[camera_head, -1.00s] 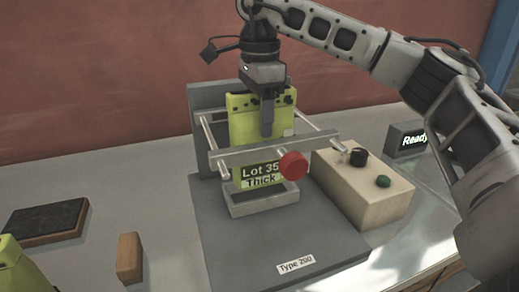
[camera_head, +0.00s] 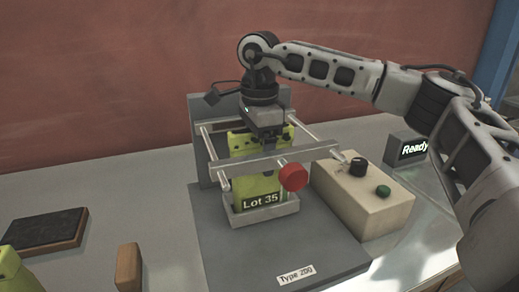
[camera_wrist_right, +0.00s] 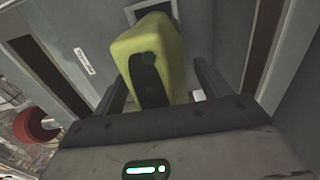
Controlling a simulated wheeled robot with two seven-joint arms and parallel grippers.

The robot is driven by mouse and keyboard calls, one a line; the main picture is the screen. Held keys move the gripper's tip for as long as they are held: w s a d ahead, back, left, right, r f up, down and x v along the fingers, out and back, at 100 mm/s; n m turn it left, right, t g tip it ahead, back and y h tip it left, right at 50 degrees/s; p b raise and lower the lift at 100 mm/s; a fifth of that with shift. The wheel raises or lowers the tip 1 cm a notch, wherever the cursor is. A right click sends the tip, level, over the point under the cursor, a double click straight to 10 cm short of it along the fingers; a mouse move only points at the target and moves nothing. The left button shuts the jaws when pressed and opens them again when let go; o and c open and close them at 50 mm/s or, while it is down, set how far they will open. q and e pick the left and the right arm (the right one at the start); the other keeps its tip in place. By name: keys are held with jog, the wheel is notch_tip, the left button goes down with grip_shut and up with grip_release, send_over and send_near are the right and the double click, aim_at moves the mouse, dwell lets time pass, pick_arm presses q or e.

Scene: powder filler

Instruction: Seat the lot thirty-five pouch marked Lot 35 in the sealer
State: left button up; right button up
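The lime pouch marked Lot 35 (camera_head: 255,186) stands upright in the sealer's grey tray (camera_head: 262,213), behind the front bar (camera_head: 245,167). The tray's front wall hides the lower line of its label. My right gripper (camera_head: 268,140) is over the pouch's top edge. In the right wrist view the pouch top (camera_wrist_right: 152,42) lies between the two fingers (camera_wrist_right: 163,88), with a gap visible at the right finger, so the gripper looks open. The sealer base (camera_head: 285,245) carries a Type 200 label. My left gripper is out of view.
A red knob (camera_head: 292,177) sits on the front bar. A beige control box (camera_head: 365,205) with a black knob and green button stands at right, near a Ready display (camera_head: 410,148). A dark pad (camera_head: 45,228), a wooden block (camera_head: 129,267) and another lime object (camera_head: 12,272) are at left.

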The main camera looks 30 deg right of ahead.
notch_tip(320, 180, up, 12)
jog(key=shift+r, duration=0.15)
dwell(0.5)
dwell(0.4)
